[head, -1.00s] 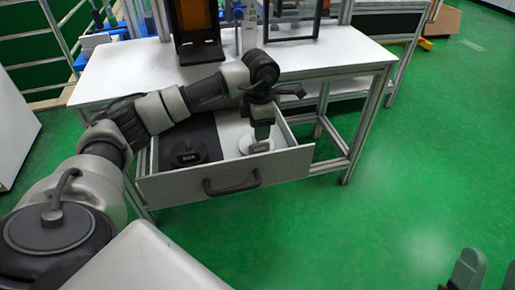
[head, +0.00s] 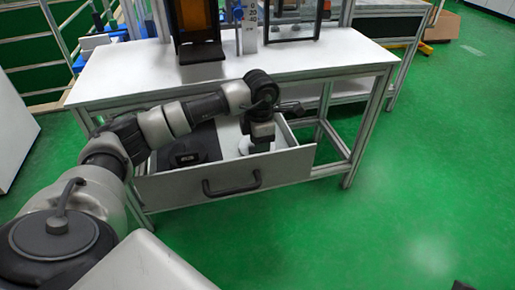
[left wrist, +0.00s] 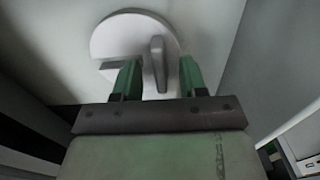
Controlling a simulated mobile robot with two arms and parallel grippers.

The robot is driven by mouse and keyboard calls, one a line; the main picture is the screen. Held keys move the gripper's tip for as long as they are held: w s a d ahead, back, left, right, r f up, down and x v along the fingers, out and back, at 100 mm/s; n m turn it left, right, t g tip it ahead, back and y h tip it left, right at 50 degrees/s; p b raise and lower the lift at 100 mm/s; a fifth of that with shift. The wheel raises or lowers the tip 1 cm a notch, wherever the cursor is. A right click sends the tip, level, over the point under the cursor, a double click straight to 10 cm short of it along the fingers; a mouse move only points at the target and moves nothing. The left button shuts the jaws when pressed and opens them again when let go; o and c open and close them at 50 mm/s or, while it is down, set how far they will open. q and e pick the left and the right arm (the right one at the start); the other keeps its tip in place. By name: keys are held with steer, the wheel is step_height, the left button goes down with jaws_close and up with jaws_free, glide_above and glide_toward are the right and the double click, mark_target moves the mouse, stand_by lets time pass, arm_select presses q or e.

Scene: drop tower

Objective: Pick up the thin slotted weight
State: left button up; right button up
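The thin slotted weight (left wrist: 108,35) is a pale grey disc with a slot and an upright grip (left wrist: 158,60). It lies in the right, white part of the open drawer (head: 225,181). In the head view my left arm hides much of it. My left gripper (left wrist: 158,79) is open, its two green fingers on either side of the grip with gaps visible. In the head view, my left gripper (head: 262,146) is down inside the drawer. Only a dark sliver, probably my right gripper (head: 461,286), shows at the bottom edge.
A black weight (head: 190,156) with a grip lies in the drawer's dark left part. The drawer front has a dark handle (head: 232,187). Above is the white table top (head: 130,75) with an orange-brown stand (head: 197,35).

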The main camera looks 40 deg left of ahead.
arm_select(q)
jaws_close()
steer(key=shift+w+r, duration=0.1)
steer(key=shift+r, duration=0.05)
stand_by(1.1)
